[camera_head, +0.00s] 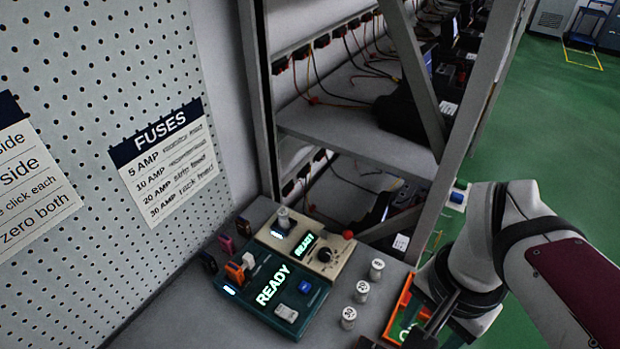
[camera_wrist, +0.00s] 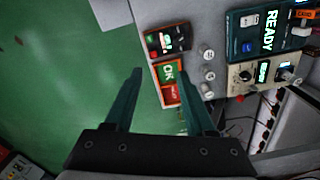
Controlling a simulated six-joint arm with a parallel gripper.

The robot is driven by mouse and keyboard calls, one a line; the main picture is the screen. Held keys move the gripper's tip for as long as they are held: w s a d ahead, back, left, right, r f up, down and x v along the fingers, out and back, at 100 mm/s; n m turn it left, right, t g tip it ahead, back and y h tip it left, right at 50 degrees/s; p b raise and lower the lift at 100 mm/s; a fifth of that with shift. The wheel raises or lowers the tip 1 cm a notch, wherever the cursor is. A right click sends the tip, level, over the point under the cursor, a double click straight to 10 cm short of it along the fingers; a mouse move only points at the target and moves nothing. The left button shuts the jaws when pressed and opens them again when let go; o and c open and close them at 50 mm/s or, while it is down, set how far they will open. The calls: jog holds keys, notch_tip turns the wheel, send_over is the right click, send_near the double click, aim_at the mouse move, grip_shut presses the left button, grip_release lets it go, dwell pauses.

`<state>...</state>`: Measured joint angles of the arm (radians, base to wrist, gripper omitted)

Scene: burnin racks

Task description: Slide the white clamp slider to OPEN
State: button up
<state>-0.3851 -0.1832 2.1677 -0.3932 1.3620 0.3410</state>
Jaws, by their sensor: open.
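A teal tester (camera_head: 262,322) with a lit READY display lies on the grey bench, and it also shows in the wrist view (camera_wrist: 234,50). A small white block (camera_head: 248,260) stands at its upper left end, close to an orange piece (camera_head: 235,272). A flat whitish switch (camera_head: 286,313) sits near its lower edge. I cannot tell which of these is the clamp slider, and no OPEN marking is readable. My gripper (camera_wrist: 161,70) is open and empty. It is above the bench's edge, well apart from the teal tester. In the head view my arm partly hides the gripper.
A beige unit (camera_head: 268,236) with a black knob and a red button adjoins the teal tester. Several metal cylinders (camera_head: 362,291) stand between it and an orange-framed unit (camera_wrist: 169,73) near my gripper. A pegboard (camera_head: 90,90) and a metal rack (camera_head: 345,150) bound the bench.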

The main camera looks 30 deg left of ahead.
jog(key=w+a+n, duration=0.1)
jog(key=w+a, duration=0.4)
jog(key=a, duration=0.5)
jog(key=n+t, duration=0.3)
jog(key=t, duration=0.1)
send_near(246, 258)
jog(key=x, duration=1)
jog(key=shift+w+f, duration=0.2)
jog(key=shift+f, duration=0.15)
jog(key=shift+c, duration=0.3)
grip_shut()
